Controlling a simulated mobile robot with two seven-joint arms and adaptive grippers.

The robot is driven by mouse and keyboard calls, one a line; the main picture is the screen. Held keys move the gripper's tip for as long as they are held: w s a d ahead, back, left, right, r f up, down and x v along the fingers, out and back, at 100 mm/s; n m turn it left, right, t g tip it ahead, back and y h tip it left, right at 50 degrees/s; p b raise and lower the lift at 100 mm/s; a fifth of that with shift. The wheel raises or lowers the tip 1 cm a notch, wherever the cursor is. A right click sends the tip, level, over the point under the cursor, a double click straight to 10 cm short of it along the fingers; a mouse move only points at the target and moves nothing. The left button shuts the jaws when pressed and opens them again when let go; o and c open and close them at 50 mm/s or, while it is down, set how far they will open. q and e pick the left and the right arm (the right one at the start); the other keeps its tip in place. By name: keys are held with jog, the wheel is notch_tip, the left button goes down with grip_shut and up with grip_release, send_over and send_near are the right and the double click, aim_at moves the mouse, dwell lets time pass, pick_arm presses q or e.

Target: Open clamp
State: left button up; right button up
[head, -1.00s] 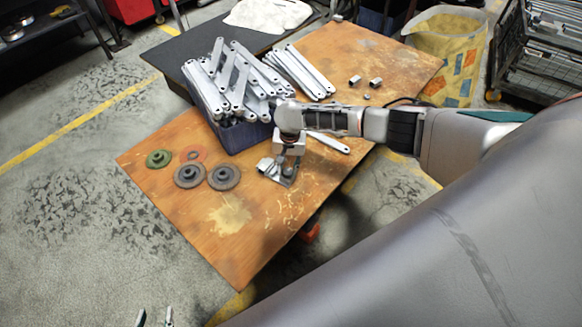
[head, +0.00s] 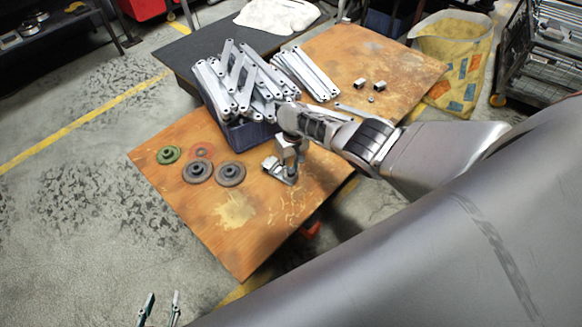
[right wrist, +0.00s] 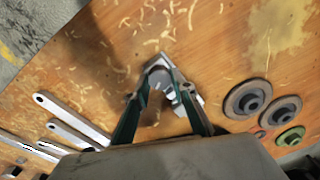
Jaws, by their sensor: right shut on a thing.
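A small metal clamp (head: 276,167) is at the right edge of the brown worktable, close to the blue crate. My right gripper (head: 291,172) reaches down onto it. In the right wrist view, the gripper's dark green fingers (right wrist: 163,76) close in on a part of the clamp (right wrist: 186,100). The fingers hide much of that part, and I cannot tell how far the clamp is open. My left gripper (head: 160,299) shows at the bottom left, away from the table, with its two fingers apart and nothing between them.
A blue crate (head: 246,137) full of galvanized brackets (head: 238,80) stands just behind the clamp. Several grinding discs (head: 230,173) lie to its left. More brackets (head: 303,72) and small metal blocks (head: 360,84) lie farther back.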

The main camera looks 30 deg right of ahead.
jog(key=n, duration=0.4)
jog(key=shift+s+a+f+n, duration=0.1)
jog(key=shift+a+f+n, duration=0.05)
jog(key=shift+n, duration=0.15)
jog(key=n, duration=0.3)
jog(key=shift+n+b, duration=0.3)
jog(key=shift+n, duration=0.1)
jog(key=n, duration=0.3)
jog(key=shift+a+n+g, duration=0.1)
jog(key=shift+n+g, duration=0.2)
jog(key=n, duration=0.3)
jog(key=shift+n, duration=0.3)
jog(key=n, duration=0.3)
jog(key=shift+n+h, duration=0.3)
jog(key=n, duration=0.3)
jog(key=shift+n, duration=0.3)
jog(key=n, duration=0.3)
jog(key=shift+n, duration=0.3)
jog(key=shift+s+n, duration=0.15)
jog(key=shift+n, duration=1.75)
